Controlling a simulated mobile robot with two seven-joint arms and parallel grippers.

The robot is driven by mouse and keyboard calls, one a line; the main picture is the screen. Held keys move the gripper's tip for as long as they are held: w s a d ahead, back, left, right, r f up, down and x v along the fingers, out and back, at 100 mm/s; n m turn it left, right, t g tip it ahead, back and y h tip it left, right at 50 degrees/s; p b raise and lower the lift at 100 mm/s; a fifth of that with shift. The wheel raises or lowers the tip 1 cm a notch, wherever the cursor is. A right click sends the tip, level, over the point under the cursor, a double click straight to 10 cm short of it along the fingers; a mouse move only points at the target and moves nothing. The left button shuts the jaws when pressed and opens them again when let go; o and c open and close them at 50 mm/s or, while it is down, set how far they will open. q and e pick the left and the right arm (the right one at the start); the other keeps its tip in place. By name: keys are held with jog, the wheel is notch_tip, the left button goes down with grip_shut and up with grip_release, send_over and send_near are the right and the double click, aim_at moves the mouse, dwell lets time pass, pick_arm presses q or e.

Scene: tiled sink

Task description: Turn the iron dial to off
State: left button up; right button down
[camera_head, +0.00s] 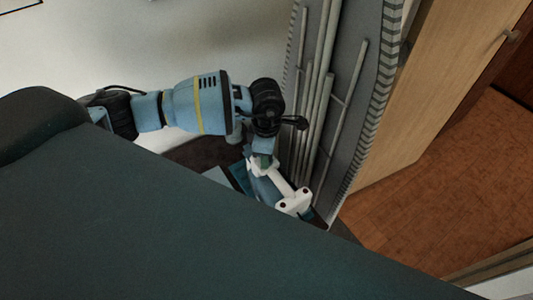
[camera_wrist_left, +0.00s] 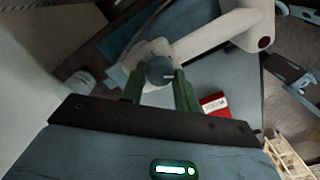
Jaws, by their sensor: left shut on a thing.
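The iron (camera_head: 292,196) has white parts and lies low in the middle of the head view, by the end of my left arm. In the left wrist view its white body (camera_wrist_left: 215,36) runs toward the upper right. The round blue-grey dial (camera_wrist_left: 160,70) shows a small pale mark on its right side. My left gripper (camera_wrist_left: 158,85) has its two green fingers on either side of the dial and is shut on it. In the head view, my left gripper (camera_head: 262,158) is small and partly hidden against the iron. My right gripper is not in view.
A grey panel with long metal tubes (camera_head: 320,95) stands just right of my left wrist. A wooden door (camera_head: 450,70) and brown floor (camera_head: 440,190) lie farther right. A red labelled item (camera_wrist_left: 213,103) and a pale wooden crate (camera_wrist_left: 287,158) show in the wrist view.

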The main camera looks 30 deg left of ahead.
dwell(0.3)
pick_arm(q)
jog(key=o, duration=1)
jog(key=shift+r, duration=3.95)
